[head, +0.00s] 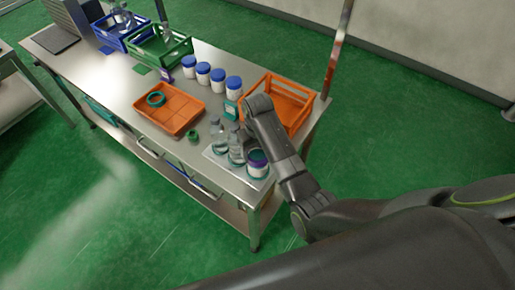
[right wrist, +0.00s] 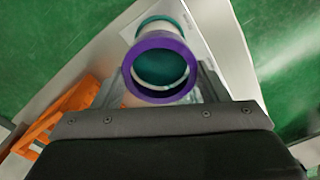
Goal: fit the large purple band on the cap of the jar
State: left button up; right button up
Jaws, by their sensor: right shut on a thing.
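The large purple band (right wrist: 160,95) is an open ring between the fingertips of my right gripper (right wrist: 163,76), which is shut on it. In the head view the band (head: 250,158) shows at the top of the jar (head: 258,170), at the front right corner of the table. In the right wrist view a teal round surface, apparently the cap (right wrist: 160,66), shows through the ring, and a teal edge shows beyond it. I cannot tell whether the band is around the cap or just above it. My left gripper is not in view.
Clear bottles (head: 219,134) stand left of the jar. An orange tray (head: 180,123) holds a teal ring (head: 156,98); a small green ring (head: 193,135) lies near it. An orange crate (head: 309,103) stands behind my arm. Several blue-lidded jars (head: 203,75) stand at the back.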

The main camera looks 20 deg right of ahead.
aim_at(258, 154)
jog(key=shift+f+b, duration=0.45)
jog(key=shift+f, duration=0.65)
jog(key=o, duration=1.2)
jog(key=shift+c, duration=0.2)
